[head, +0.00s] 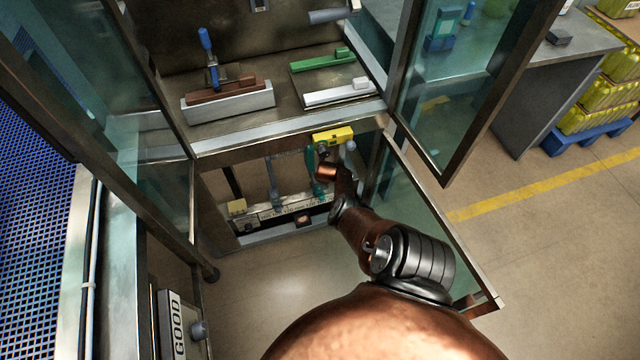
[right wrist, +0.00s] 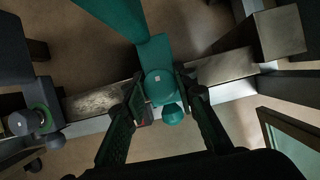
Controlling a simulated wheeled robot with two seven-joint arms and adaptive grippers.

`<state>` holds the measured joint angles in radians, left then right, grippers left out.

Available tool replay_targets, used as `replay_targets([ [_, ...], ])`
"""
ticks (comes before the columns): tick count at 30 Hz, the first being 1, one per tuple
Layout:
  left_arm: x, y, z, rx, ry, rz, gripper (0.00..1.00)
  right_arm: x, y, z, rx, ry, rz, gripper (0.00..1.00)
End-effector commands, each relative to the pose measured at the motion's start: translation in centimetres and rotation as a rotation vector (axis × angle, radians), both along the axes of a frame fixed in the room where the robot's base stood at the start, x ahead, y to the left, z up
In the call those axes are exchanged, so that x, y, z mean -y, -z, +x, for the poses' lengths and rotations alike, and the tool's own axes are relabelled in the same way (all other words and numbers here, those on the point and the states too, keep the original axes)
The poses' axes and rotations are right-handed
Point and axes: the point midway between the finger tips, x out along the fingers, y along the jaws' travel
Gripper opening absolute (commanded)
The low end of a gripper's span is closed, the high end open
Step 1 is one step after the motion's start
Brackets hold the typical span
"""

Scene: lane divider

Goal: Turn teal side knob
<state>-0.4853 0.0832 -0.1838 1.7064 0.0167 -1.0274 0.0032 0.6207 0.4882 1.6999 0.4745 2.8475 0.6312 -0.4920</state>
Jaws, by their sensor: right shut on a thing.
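The teal side knob (right wrist: 160,87) is a round teal cap with a small white mark and a teal ball beside it. A teal bar (right wrist: 122,18) extends above it in the right wrist view. My right gripper (right wrist: 160,82) is shut on the knob, one dark finger on each side. In the head view, teal parts (head: 310,160) show in the lower bay, next to my right wrist. My right arm covers part of the bay, so the knob's contact is clearer in the wrist view. My left gripper is not in view.
A yellow block (head: 333,135) sits just above the right gripper. A grey lever (head: 273,178) stands left of it. Open glass doors (head: 470,90) flank the bay. The shelf above holds a brown block (head: 222,92) and a green bar (head: 322,60). Floor in front is clear.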

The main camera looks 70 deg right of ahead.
Motion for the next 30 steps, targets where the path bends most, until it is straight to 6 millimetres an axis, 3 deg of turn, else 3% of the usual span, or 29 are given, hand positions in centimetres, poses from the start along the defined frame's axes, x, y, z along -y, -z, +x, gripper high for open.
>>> replay_targets([
  [22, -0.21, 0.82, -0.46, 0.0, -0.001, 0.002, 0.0, -0.08, 0.22, -0.21, -0.005, -0.093, 0.001, 0.01],
  [23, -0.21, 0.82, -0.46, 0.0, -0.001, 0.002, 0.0, -0.08, 0.22, -0.21, -0.005, -0.093, 0.001, 0.26],
  [30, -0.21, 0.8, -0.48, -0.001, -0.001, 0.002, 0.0, -0.05, 0.13, -0.11, -0.003, -0.092, 0.0, 0.43],
])
